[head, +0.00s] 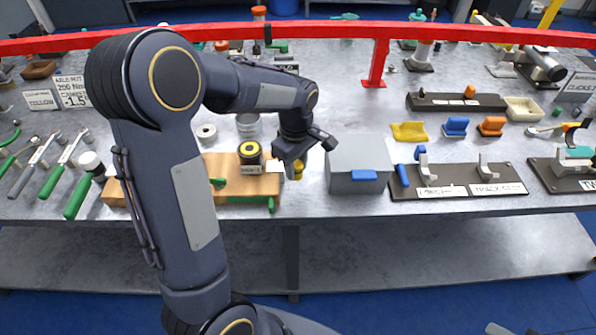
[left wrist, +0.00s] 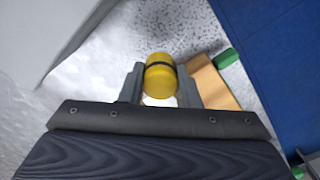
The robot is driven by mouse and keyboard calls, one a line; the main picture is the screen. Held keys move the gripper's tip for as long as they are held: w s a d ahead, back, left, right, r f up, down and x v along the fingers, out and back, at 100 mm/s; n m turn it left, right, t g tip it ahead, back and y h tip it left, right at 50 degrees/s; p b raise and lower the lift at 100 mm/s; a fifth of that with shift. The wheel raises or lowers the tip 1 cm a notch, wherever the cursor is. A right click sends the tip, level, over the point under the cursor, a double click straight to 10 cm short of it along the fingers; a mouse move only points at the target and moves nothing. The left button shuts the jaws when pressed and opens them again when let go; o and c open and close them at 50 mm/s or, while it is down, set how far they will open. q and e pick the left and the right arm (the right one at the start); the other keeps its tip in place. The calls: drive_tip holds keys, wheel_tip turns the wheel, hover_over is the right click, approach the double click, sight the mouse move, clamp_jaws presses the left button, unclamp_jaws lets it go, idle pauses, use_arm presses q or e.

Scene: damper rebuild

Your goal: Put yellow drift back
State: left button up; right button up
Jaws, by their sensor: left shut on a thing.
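The yellow drift (left wrist: 160,78), a short yellow cylinder with a dark band, is between the fingers of my left gripper (left wrist: 159,88). In the head view, my left gripper (head: 296,160) is shut on the drift (head: 298,171) and points down, between the wooden block and the grey box. Part of the drift is hidden by the fingers. The wooden block (head: 222,168) is to the left of the gripper and partly behind my left arm; its edge also shows in the left wrist view (left wrist: 212,84). My right gripper is not in view.
The grey box (head: 358,158) with a blue tab stands close to the right of the gripper. A black-and-yellow cylinder (head: 250,153) is at the wooden block. A red rail (head: 470,33) crosses above the bench. A dark board with clamps (head: 455,181) lies further right.

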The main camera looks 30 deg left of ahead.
sight(298, 174)
use_arm(q)
drive_tip(key=shift+w+a+f, duration=0.15)
drive_tip(key=shift+w+f, duration=0.35)
drive_tip(key=shift+f, duration=0.15)
drive_tip(key=shift+w+f, duration=0.15)
drive_tip(key=shift+f, duration=0.75)
drive_tip(key=shift+w+f, duration=0.1)
drive_tip(key=shift+f, duration=0.8)
drive_tip(key=shift+f, duration=0.2)
drive_tip(key=o, duration=1)
drive_tip(key=shift+c, duration=0.2)
drive_tip(key=shift+r, duration=0.15)
